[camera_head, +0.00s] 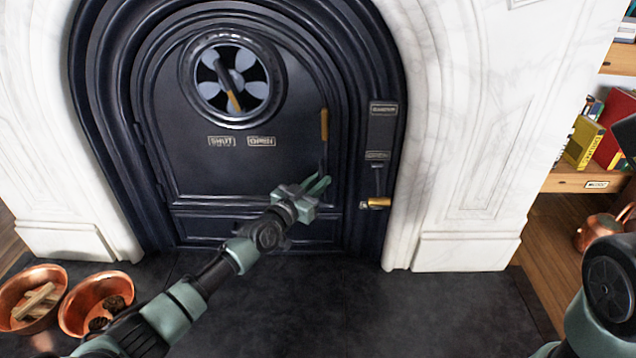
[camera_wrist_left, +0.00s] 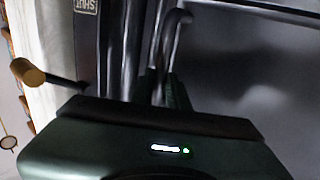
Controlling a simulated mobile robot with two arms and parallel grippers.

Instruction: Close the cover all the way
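The cover is apparently the dark arched fireplace door (camera_head: 190,165). It looks nearly flush with its frame; I cannot tell whether a small gap remains. Its upright metal handle has a wooden grip (camera_head: 324,124) near the right edge. My left gripper (camera_head: 322,183) is at the lower end of this handle. In the left wrist view the handle's bent metal rod (camera_wrist_left: 172,40) rises by my left gripper's fingers (camera_wrist_left: 164,92). Whether they are closed on it is unclear. My right arm shows at the lower right; its gripper is out of view.
A lever with a brass-coloured knob (camera_head: 378,203) sits right of the door and shows in the left wrist view (camera_wrist_left: 28,72). A round vent (camera_head: 262,90) with a wooden-tipped handle is above. Copper bowls (camera_head: 62,312) stand lower left. The dark hearth (camera_head: 300,310) is clear at centre.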

